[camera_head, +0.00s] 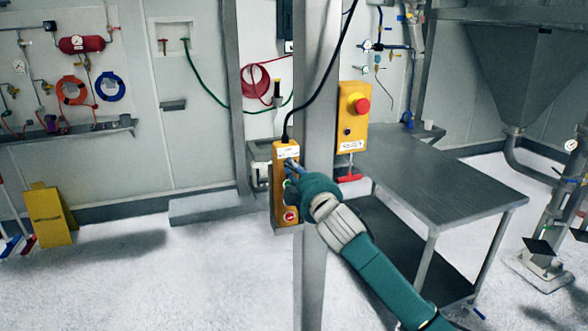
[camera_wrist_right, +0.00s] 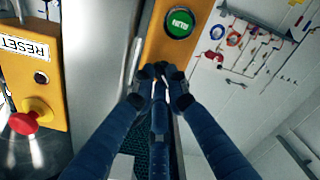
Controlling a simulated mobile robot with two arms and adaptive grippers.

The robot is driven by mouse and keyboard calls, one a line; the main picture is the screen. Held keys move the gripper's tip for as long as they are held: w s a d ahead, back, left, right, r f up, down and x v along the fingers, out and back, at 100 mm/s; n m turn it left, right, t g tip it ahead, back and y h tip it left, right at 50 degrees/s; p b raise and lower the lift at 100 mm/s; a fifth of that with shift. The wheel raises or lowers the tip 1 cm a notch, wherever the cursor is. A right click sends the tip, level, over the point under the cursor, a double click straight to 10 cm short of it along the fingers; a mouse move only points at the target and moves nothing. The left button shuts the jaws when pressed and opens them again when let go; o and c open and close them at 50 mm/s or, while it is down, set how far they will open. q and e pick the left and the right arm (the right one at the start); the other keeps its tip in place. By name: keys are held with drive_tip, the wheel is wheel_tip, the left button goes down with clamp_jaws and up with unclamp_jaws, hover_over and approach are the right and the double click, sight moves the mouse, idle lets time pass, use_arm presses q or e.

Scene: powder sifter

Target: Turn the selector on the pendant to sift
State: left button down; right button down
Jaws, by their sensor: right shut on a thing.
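The yellow pendant (camera_head: 280,211) hangs upright on the left side of a grey post, with a black cable at its top and a red button low on its face. My right gripper (camera_head: 291,168) comes in from the lower right and covers the middle of the pendant's face. In the right wrist view the pendant (camera_wrist_right: 153,45) shows a green button. There the dark blue fingers (camera_wrist_right: 160,76) are closed together against the pendant, around its selector. The selector itself is mostly hidden by the fingertips, so its setting cannot be read. My left gripper is out of view.
The grey post (camera_head: 314,95) stands right beside the pendant. A yellow reset box (camera_head: 353,118) with a red mushroom button is to its right. A steel table (camera_head: 440,187) stands at the right, near my right forearm. The floor on the left is mostly clear.

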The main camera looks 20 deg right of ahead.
drive_tip(key=c, duration=1.7)
unclamp_jaws()
drive_tip(key=s, duration=1.2)
drive_tip(key=shift+d, duration=0.25)
